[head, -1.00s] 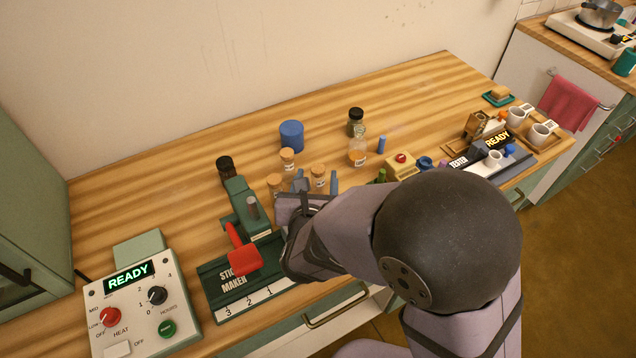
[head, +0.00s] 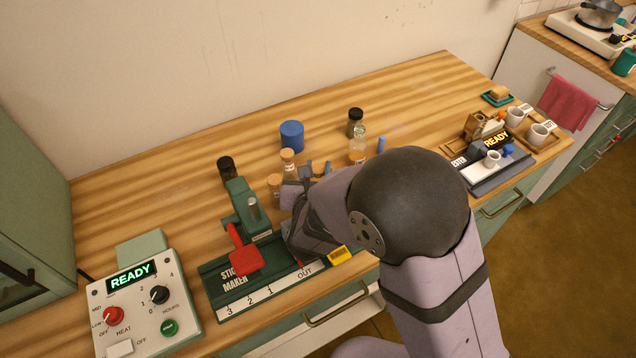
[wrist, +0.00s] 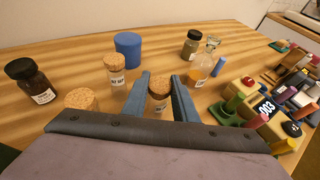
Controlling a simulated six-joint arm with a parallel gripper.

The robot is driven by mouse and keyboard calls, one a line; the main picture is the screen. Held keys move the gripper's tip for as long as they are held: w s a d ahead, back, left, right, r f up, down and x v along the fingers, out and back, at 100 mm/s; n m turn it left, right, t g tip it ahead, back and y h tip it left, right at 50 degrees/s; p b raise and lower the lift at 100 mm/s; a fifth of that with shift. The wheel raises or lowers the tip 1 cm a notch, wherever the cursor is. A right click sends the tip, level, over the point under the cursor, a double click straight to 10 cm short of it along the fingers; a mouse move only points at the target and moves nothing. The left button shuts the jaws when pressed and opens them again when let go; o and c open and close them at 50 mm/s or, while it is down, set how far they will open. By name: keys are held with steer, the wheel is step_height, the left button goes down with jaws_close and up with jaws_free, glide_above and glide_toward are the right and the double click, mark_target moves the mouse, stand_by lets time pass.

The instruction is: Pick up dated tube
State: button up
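Three small cork-topped tubes stand on the wooden table. In the wrist view one labelled tube (wrist: 160,100) is between the fingers of my gripper (wrist: 161,78), with no clear gap on either side; its label is too small to read. A second tube (wrist: 115,77), left and behind, carries a label that seems to end in "SEP". The third tube's cork (wrist: 82,100) shows near left, its body mostly hidden. In the head view the second (head: 288,164) and third tubes (head: 274,187) stand left of my gripper (head: 318,168); the tube between the fingers is largely hidden there.
The green sticker maker (head: 243,215) with its red lever stands at the left front. A blue cylinder (head: 291,136), a dark bottle (head: 226,169) and glass bottles (head: 357,149) stand around the tubes. A heater panel (head: 141,302) is at the far left.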

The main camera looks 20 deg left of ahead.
jaws_close()
step_height(320, 180, up, 10)
steer(key=shift+w+d+r, duration=0.1)
steer(key=shift+r, duration=0.15)
steer(key=shift+w+d+f+p, duration=0.1)
steer(key=shift+d+p, duration=0.15)
steer(key=shift+p, duration=0.3)
steer(key=w+a+f+m+h+p, duration=0.25)
steer(key=w+p, duration=0.25)
steer(key=w, duration=0.5)
steer(key=w+a+r+n+y, duration=0.2)
steer(key=w+a+r, duration=0.3)
steer(key=a+r, duration=0.4)
steer(key=shift+w+a+r, duration=0.25)
steer(key=shift+w+r, duration=0.1)
steer(key=shift+r, duration=0.1)
